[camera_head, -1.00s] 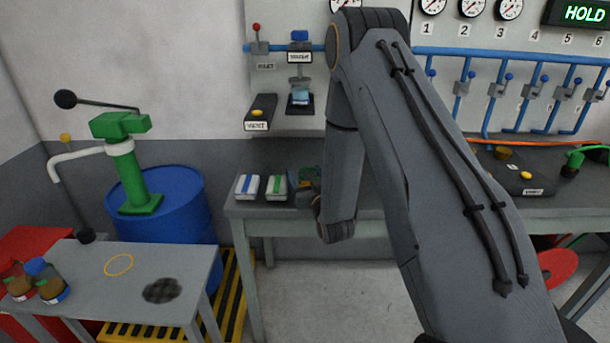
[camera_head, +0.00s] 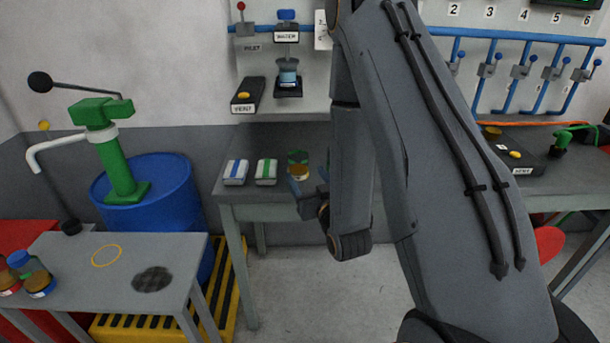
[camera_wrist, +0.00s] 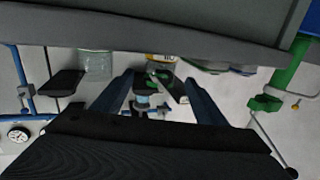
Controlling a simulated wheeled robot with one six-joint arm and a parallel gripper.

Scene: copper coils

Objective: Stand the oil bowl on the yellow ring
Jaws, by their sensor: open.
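The small glass bowl with amber oil (camera_head: 300,171) stands on the workbench, a green block just behind it. In the wrist view an amber piece with a white label (camera_wrist: 160,60) shows ahead between the fingers; it looks like the same bowl. My gripper (camera_head: 306,196) is open and empty, in front of the bowl at the bench's front edge; its fingers also show in the wrist view (camera_wrist: 158,80). I cannot tell the exact gap to the bowl. The yellow ring (camera_head: 107,256) lies flat and empty on the small grey table (camera_head: 85,284) at left.
Two white boxes with blue (camera_head: 236,172) and green (camera_head: 266,171) stripes stand left of the bowl. Jars (camera_head: 38,280) sit at the small table's left edge, a dark patch (camera_head: 152,280) at its right. A blue drum (camera_head: 148,190) with a green pump stands behind that table.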

